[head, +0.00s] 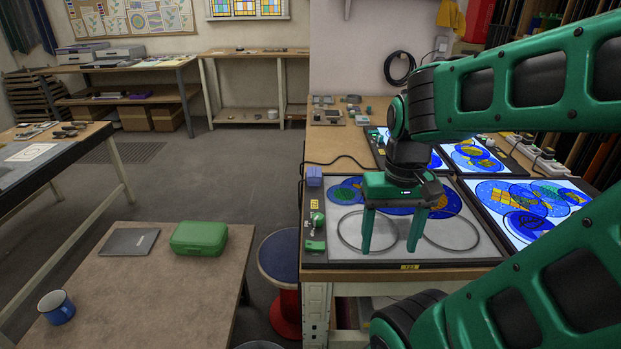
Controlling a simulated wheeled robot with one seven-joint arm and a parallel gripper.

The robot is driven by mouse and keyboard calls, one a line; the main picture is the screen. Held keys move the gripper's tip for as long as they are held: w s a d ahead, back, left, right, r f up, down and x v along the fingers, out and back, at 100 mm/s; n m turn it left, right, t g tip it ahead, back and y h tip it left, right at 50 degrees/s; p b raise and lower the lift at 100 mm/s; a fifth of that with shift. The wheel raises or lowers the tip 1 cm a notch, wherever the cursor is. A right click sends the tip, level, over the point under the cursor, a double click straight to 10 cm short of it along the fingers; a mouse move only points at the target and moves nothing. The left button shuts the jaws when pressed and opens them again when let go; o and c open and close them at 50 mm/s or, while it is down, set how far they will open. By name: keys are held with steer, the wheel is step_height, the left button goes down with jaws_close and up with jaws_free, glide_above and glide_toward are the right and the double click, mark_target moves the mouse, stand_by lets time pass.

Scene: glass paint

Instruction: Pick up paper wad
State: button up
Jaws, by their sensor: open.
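My gripper (390,248) is open, with its two green fingers pointing down and apart. It is over the near-left glass panel (345,257) on the workbench, and nothing shows between the fingers. The panel is grey and unlit, with blue glass pieces (343,194) at its back and drawn ring outlines toward its front. I cannot make out a paper wad in this view. My arm hides part of the bench and the panels.
Lit panels with blue and yellow glass (530,205) lie right and behind. A blue block (314,177) stands at the bench's left edge. A low table (150,295) holds a green case (199,238), a laptop-like grey slab (131,242) and a blue mug (57,307). A stool (280,255) stands between.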

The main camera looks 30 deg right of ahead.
steer(key=shift+o, duration=0.5)
steer(key=shift+w+d+r+n, duration=0.15)
steer(key=shift+w+r+n, duration=0.1)
steer(key=shift+r, duration=0.25)
steer(key=shift+w+d+r+n, duration=0.15)
steer(key=shift+r+n, duration=0.1)
steer(key=shift+r, duration=0.2)
steer(key=w+d+r+n, duration=0.1)
steer(key=w+r+n, duration=0.15)
steer(key=w, duration=0.45)
steer(key=w+d+r+n, duration=0.2)
steer(key=w+n, duration=0.2)
steer(key=w, duration=0.4)
steer(key=n+t+y, duration=0.1)
steer(key=n, duration=0.9)
glide_toward(314, 171)
steer(key=f, duration=0.5)
steer(key=a+f, duration=0.1)
steer(key=f, duration=0.2)
steer(key=shift+w+f, duration=0.2)
steer(key=shift+f, duration=0.05)
steer(key=shift+c, duration=0.4)
steer(key=c, duration=1.1)
steer(key=shift+r, duration=0.1)
